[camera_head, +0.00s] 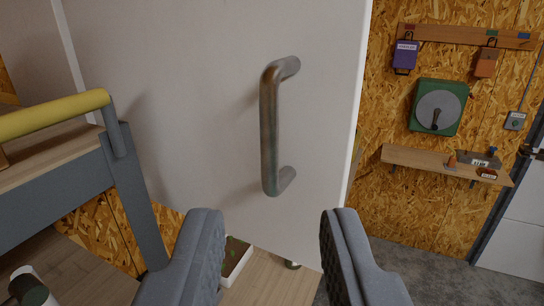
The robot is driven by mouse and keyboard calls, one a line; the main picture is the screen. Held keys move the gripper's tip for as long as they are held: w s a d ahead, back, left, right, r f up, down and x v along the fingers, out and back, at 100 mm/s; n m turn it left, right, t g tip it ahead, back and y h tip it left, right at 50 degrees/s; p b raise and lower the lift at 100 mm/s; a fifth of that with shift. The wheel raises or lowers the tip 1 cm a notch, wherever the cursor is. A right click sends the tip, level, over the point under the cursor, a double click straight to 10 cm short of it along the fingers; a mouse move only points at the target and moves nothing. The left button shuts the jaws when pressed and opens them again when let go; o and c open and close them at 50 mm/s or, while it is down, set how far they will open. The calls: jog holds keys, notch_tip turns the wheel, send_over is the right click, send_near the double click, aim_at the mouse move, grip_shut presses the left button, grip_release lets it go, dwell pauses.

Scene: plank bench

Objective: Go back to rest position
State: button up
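My gripper (272,232) shows at the bottom of the picture, its two dark grey padded fingers wide apart. Nothing is between the fingers that they touch. Ahead of and above it is a white door or panel (200,110) with an upright metal bar handle (269,130). The fingers are below the handle and apart from it, as far as this view shows. The rest of my arm is mostly hidden.
A bench (60,210) with a yellow rail (50,115) stands close at left. A white tray (237,260) lies low behind the fingers. At right, a wall holds a shelf (430,168), a green box with a crank (438,107) and a hook rail (465,36). Grey floor (430,275) is clear at lower right.

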jog(key=w+d+r+m+b, duration=0.2)
jog(key=w+d+r+b, duration=0.4)
jog(key=w+d, duration=0.75)
jog(key=w+d+b, duration=0.2)
jog(key=w+d, duration=0.8)
jog(key=d, duration=0.2)
jog(key=w+d+f+g+b, duration=0.1)
jog(key=w+d+f+b, duration=0.1)
jog(key=w+d+f, duration=0.3)
jog(key=w+d+f+n+b, duration=0.1)
jog(key=w+d+f, duration=0.4)
jog(key=w+f, duration=0.5)
jog(key=w+d+f+g+b, duration=0.1)
jog(key=w+d+f+b, duration=0.2)
jog(key=w+d+f, duration=0.3)
notch_tip(320, 180, down, 4)
jog(key=shift+w+f+n+g, duration=0.2)
jog(key=shift+w+n+g, duration=0.15)
jog(key=shift+w, duration=0.3)
